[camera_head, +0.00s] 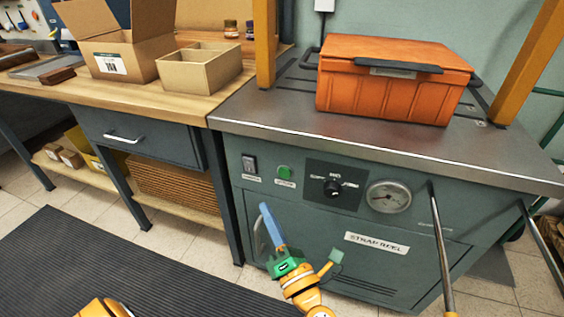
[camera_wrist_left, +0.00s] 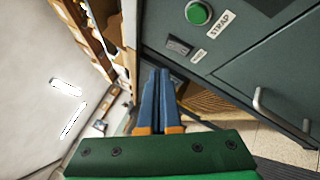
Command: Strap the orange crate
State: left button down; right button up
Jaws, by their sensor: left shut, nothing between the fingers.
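The orange crate (camera_head: 385,98) stands upright with its lid shut on the steel top (camera_head: 300,119) of the strapping machine, between two yellow posts. No strap shows around it. My left gripper (camera_head: 266,209) is shut and empty in front of the machine's front panel, below the green button (camera_head: 284,172). In the left wrist view its blue fingers (camera_wrist_left: 161,75) lie together, and the green button (camera_wrist_left: 198,13) with a STRAP label shows above and right of them. My right gripper is not in view.
A wooden bench at left holds an open carton (camera_head: 125,52) and a divided box (camera_head: 198,73). A dark mat (camera_head: 110,262) covers the floor.

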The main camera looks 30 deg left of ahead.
aim_at(285, 173)
pick_arm(q)
jog(key=shift+d, duration=0.1)
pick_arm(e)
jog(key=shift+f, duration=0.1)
pick_arm(q)
jog(key=shift+w+a+b, duration=0.35)
jog(key=shift+w+b, duration=0.35)
jog(key=shift+w, duration=0.75)
jog(key=shift+w+a+b, duration=0.35)
jog(key=shift+w+b, duration=0.4)
jog(key=shift+w, duration=0.65)
jog(key=shift+w+a+b, duration=0.35)
jog(key=shift+w+b, duration=0.35)
jog(key=shift+w, duration=0.75)
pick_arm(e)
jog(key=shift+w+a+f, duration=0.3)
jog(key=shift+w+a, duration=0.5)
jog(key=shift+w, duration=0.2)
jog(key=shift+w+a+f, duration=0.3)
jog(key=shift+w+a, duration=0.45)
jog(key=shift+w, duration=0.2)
pick_arm(q)
jog(key=shift+w+a+b, duration=0.1)
jog(key=shift+w+b, duration=0.2)
jog(key=shift+w, duration=0.1)
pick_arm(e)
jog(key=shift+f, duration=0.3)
